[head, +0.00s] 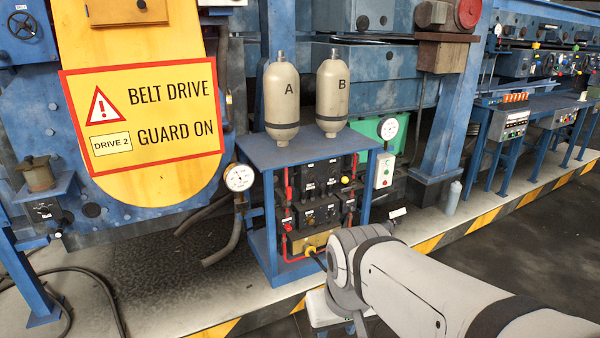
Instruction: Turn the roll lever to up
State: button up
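A control panel (320,196) with dark blocks, small labels and knobs sits in the blue stand (262,218) at the middle of the head view. I cannot tell which control is the roll lever, as the labels are too small to read.
Two beige bottles, A (281,100) and B (332,95), stand on the stand. A gauge (239,177) is at its left. A green-button box (385,171) is at its right. A bent pipe (228,238) stands left. Striped edging (440,240) borders the dark floor, open at right.

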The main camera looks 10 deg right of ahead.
aim_at(321, 185)
jog(key=z, duration=0.25)
jog(key=i, duration=2.05)
jog(key=u, duration=0.55)
jog(key=k, duration=0.75)
jog(key=u, duration=0.25)
jog(key=i, duration=0.75)
jog(key=z, duration=0.1)
